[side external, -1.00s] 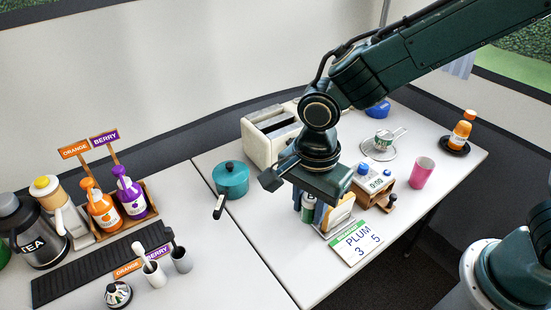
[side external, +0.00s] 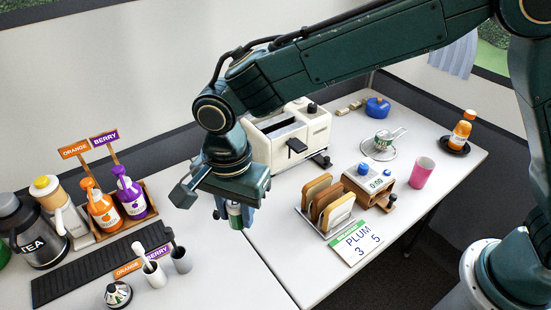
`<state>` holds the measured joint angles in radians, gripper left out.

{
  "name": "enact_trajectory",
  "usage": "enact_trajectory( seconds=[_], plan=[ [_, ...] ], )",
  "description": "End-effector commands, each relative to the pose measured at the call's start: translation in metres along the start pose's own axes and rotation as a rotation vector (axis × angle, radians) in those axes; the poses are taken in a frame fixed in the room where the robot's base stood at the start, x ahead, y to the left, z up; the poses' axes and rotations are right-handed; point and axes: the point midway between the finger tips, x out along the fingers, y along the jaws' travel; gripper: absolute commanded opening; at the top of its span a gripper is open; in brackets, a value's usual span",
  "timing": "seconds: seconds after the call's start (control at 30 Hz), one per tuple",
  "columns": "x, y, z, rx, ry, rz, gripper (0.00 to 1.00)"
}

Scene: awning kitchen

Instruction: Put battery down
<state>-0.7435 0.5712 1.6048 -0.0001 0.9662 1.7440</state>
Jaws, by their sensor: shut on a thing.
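My gripper (side external: 233,216) points down and is shut on a small green and white cylinder, the battery (side external: 235,212). The fingers and gripper body partly cover it, and it looks upright. The gripper hangs over the white counter (side external: 215,255), near the seam between its two sections. I cannot tell whether the battery's lower end touches the surface.
To the left stand the orange bottle (side external: 104,210), purple bottle (side external: 132,195), black drip mat (side external: 85,272) and two small cups (side external: 181,260). To the right are the toaster (side external: 290,140), toast rack (side external: 328,205) and PLUM card (side external: 358,242).

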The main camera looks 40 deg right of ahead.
Motion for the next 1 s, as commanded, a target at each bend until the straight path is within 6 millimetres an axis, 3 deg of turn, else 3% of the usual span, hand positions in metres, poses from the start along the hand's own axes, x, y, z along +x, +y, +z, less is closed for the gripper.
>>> enact_trajectory(
  seconds=[0.5, 1.0],
  plan=[
    [0.0, -0.066, 0.072, -0.263, 0.0, -0.002, 0.04],
    [0.005, -0.096, 0.139, -0.487, 0.0, -0.002, 0.04]
  ],
)
